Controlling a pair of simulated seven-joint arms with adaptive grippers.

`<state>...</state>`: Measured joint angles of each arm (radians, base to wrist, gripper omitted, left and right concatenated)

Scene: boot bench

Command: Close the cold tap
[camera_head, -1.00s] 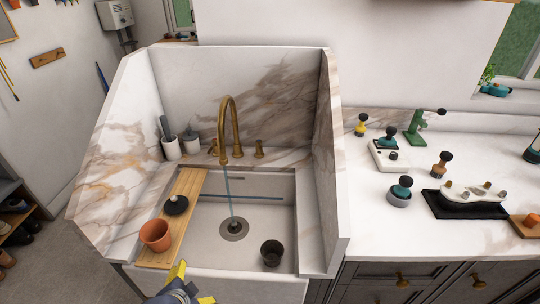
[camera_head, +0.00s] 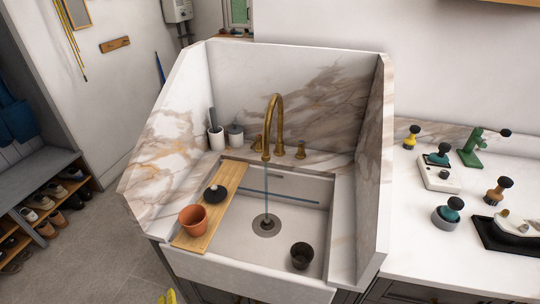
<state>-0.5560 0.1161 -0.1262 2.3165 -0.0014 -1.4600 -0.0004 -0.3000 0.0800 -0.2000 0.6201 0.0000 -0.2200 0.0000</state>
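A brass gooseneck spout (camera_head: 280,120) stands at the back of the marble sink (camera_head: 190,262). A thin blue stream of water (camera_head: 266,188) runs from it to the drain. A brass tap handle (camera_head: 300,151) stands right of the spout. Another brass handle (camera_head: 257,142) stands to its left, partly behind the spout's end. I see no mark telling which is cold. Only yellow tips of one gripper (camera_head: 166,297) show at the bottom edge, in front of the sink and far from the taps; it is probably my left. Its opening cannot be judged. My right gripper is not in view.
A wooden board (camera_head: 227,182) across the sink's left side bears a terracotta pot (camera_head: 193,219) and a black-knobbed item (camera_head: 215,194). A black cup (camera_head: 302,255) stands in the basin. High marble walls (camera_head: 371,160) enclose the back and sides. Tampers and stamps crowd the right counter (camera_head: 415,240).

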